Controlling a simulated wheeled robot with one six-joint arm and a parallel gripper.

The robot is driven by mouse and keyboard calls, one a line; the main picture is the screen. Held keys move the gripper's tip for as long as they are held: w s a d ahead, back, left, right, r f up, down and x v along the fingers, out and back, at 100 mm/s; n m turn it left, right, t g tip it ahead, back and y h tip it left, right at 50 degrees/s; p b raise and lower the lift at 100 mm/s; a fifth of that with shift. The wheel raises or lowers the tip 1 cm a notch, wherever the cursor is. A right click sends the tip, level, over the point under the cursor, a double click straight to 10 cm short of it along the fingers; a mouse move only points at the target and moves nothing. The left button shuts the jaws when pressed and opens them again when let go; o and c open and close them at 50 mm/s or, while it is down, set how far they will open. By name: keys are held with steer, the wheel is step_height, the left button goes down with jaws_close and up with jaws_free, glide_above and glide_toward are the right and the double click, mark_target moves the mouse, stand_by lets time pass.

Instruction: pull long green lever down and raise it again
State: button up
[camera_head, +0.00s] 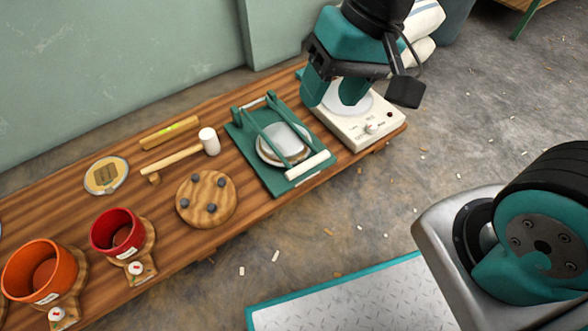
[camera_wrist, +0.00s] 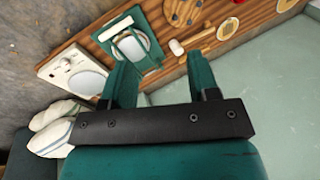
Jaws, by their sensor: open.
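The green press (camera_head: 262,178) stands on the wooden bench, with a round pale plate (camera_head: 284,143) in its middle. Its long green lever (camera_head: 262,131) has two green arms hinged at the back and a white crossbar handle (camera_head: 307,166) at the front. The lever reaches forward over the plate; its exact height is hard to tell. The press also shows in the wrist view (camera_wrist: 148,62), partly behind a finger. My gripper (camera_head: 332,98) is open and empty, above the white scale, to the right of the press and apart from the lever. Its fingers also show in the wrist view (camera_wrist: 162,78).
The white scale (camera_head: 366,133) stands right of the press. A mallet (camera_head: 209,141), a round wooden board (camera_head: 207,200) with dark knobs, and red (camera_head: 117,232) and orange (camera_head: 40,270) drums are to the left. A wall (camera_head: 110,70) runs behind the bench.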

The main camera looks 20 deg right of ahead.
steer(key=w+d+f+m+h+b, duration=0.1)
steer(key=w+f+m+b, duration=0.1)
steer(key=w+f+m, duration=0.75)
steer(key=m+t+h+b, duration=0.1)
steer(key=m+h+b, duration=0.15)
steer(key=m, duration=0.35)
glide_toward(306, 164)
steer(key=f+b, duration=0.3)
steer(key=w+f+b, duration=0.1)
steer(key=f+b, duration=0.5)
steer(key=f, duration=0.1)
steer(key=shift+w+a, duration=0.15)
steer(key=shift+a, duration=0.05)
steer(key=shift+r, duration=0.1)
jaws_close()
